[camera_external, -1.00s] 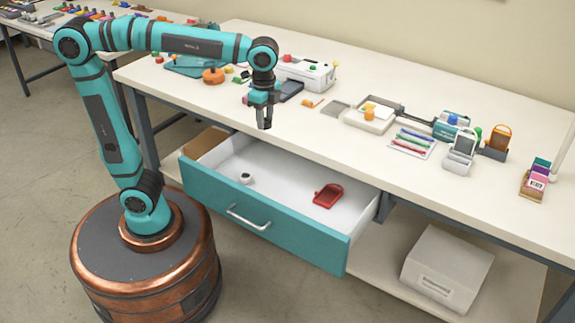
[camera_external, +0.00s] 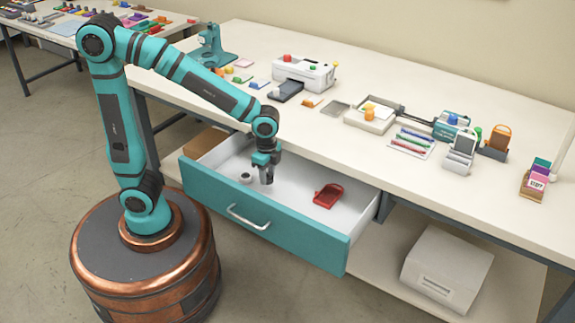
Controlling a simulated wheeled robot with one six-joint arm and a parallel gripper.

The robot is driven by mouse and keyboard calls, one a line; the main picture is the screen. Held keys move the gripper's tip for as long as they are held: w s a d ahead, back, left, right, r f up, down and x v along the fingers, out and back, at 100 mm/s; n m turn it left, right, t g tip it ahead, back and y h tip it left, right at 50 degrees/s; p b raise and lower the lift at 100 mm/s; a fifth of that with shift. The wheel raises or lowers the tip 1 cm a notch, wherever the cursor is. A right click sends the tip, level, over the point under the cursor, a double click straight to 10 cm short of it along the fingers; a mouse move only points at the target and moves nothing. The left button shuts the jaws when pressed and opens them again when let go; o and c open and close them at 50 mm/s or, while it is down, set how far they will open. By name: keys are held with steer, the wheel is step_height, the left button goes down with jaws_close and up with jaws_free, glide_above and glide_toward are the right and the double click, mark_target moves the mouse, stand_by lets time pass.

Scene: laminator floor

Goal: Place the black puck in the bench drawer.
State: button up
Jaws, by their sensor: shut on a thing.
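The bench drawer (camera_external: 225,210) is pulled out, with a teal front and white inside. My gripper (camera_external: 266,182) points down inside the drawer's space, between a small grey-white round item (camera_external: 246,178) and a red item (camera_external: 328,196). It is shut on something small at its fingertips. The black puck cannot be made out apart from the dark fingers, so its outline is hidden. I cannot tell whether the fingertips touch the drawer floor.
The bench top (camera_external: 420,190) above the drawer holds a white machine (camera_external: 303,73), a tray (camera_external: 372,115), pens (camera_external: 413,142) and a teal press (camera_external: 211,47). A white box (camera_external: 447,268) stands on the lower shelf. The drawer floor between my gripper and the red item is clear.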

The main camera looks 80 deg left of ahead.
mark_target(268, 184)
steer(key=shift+f, duration=2.15)
steer(key=shift+f, duration=0.15)
steer(key=o, duration=1)
step_height(268, 184, up, 12)
steer(key=shift+r, duration=0.2)
